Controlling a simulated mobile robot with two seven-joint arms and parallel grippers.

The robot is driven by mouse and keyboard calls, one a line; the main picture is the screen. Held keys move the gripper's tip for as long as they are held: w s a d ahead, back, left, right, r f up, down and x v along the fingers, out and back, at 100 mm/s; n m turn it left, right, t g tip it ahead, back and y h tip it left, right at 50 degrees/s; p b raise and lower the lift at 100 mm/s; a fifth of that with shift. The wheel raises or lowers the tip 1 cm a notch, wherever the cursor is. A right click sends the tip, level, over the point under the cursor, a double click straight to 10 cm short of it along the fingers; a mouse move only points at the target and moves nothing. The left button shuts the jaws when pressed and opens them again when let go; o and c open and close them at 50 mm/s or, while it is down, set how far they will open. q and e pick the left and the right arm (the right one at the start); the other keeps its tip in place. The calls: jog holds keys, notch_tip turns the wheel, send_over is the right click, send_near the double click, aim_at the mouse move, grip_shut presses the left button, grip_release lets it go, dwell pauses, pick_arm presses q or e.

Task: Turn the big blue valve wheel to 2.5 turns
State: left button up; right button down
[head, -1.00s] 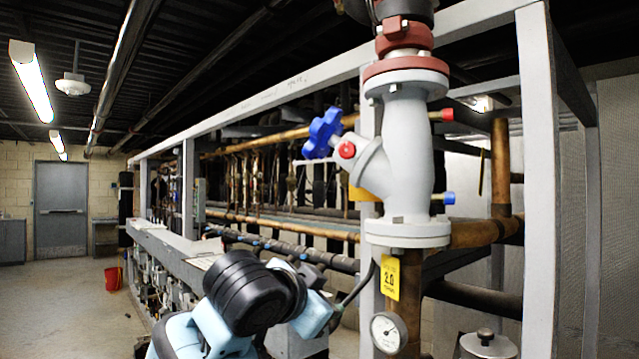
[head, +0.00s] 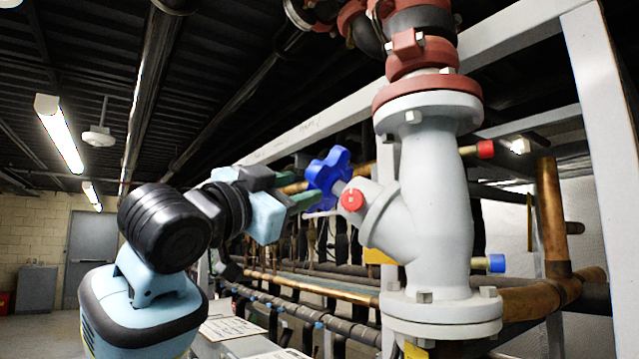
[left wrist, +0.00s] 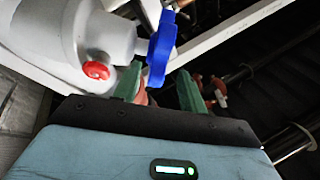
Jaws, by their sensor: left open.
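The big blue valve wheel (head: 328,178) sits on a stem at the left side of the grey valve body (head: 432,200). My left gripper (head: 306,194) is just left of the wheel in the head view, with its green fingers pointing at it. In the left wrist view, the wheel (left wrist: 160,50) shows between the directions of the two spread fingers (left wrist: 160,88), nearer the left finger. The gripper is open and grips nothing. I cannot tell whether a finger touches the wheel. My right gripper is not in view.
A red knob (head: 352,200) sits close to the wheel on the valve body. Red (head: 485,149) and blue (head: 496,263) caps stick out on the right. Copper pipes (head: 310,282) and a grey frame post (head: 604,160) stand around the valve. The aisle at left is open.

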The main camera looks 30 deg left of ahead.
aim_at(314, 184)
pick_arm(q)
jog(key=shift+x, duration=3.15)
jog(key=shift+f, duration=0.1)
grip_shut()
jog(key=g+y, duration=0.1)
jog(key=n+g+y, duration=0.1)
jog(key=r+n+y, duration=0.1)
jog(key=shift+d+g+y, duration=0.3)
jog(key=shift+g, duration=0.1)
jog(key=n+g+y, duration=0.2)
jog(key=g, duration=0.1)
jog(key=shift+d+r+g+y, duration=0.2)
jog(key=shift+r+g+y, duration=0.05)
jog(key=shift+g+y, duration=0.05)
jog(key=n+g+y, duration=0.1)
jog(key=g, duration=0.1)
jog(key=g+y, duration=0.1)
jog(key=shift+w+r+n+g, duration=0.25)
jog(key=shift+n+g, duration=0.15)
jog(key=shift+w+d+n+g, duration=0.15)
jog(key=shift+n+g, duration=0.15)
jog(key=shift+g, duration=0.6)
